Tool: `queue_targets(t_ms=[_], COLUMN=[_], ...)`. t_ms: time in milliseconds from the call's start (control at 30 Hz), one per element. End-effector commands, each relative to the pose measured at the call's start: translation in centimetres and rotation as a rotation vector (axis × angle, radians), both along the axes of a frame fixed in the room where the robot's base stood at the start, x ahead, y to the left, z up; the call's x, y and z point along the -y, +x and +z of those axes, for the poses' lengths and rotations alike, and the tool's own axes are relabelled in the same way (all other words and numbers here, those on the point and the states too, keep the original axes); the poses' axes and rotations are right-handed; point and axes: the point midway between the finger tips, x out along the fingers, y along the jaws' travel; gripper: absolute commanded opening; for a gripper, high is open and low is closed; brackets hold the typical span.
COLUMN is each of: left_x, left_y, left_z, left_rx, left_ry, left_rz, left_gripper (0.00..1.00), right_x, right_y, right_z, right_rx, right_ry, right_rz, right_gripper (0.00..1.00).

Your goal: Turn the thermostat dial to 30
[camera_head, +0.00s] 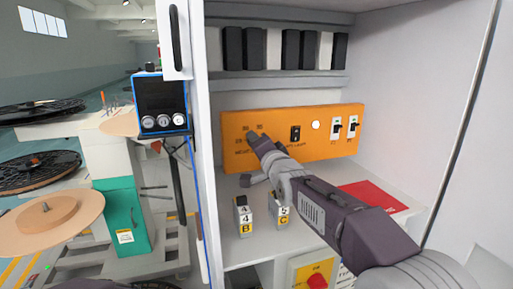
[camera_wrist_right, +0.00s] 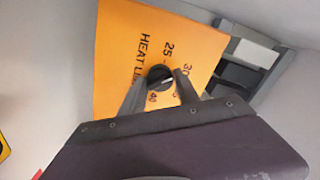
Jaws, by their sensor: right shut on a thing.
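The thermostat dial (camera_wrist_right: 158,75) is a round black knob on the orange panel (camera_head: 345,147), with a pale pointer mark. Printed numbers around it include 25 and 30 in the right wrist view, with "HEAT" lettering beside them. The pale mark points toward the right of that picture; I cannot tell exactly which number it meets. My right gripper (camera_head: 254,140) is at the left part of the panel, its two fingers on either side of the dial and shut on it. In the head view the gripper hides the dial. My left gripper is not in view.
The panel also carries a black rocker switch (camera_head: 295,133), a white round lamp (camera_head: 316,125) and two toggle switches at the right. Small labelled blocks (camera_head: 244,216) and a red sheet (camera_head: 374,197) lie on the shelf below. The cabinet's side walls enclose the space.

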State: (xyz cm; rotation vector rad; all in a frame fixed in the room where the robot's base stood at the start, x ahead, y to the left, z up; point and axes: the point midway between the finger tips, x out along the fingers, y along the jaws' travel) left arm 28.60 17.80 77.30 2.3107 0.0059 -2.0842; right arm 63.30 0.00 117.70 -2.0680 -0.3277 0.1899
Motion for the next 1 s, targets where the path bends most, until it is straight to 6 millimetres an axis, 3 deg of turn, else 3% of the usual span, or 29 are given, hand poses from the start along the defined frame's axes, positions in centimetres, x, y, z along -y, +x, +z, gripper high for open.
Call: queue_targets(t_ms=[400, 1000], left_x=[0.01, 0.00], left_y=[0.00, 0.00], left_z=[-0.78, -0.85], left_rx=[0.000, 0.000], left_ry=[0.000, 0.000], left_rz=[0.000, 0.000], left_gripper=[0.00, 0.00], right_x=[0.00, 0.00], right_y=[0.01, 0.02], right_z=[-0.17, -0.17], right_rx=[-0.060, -0.072], right_ry=[0.178, 0.207], right_rz=[0.000, 0.000], right_gripper=[0.00, 0.00])
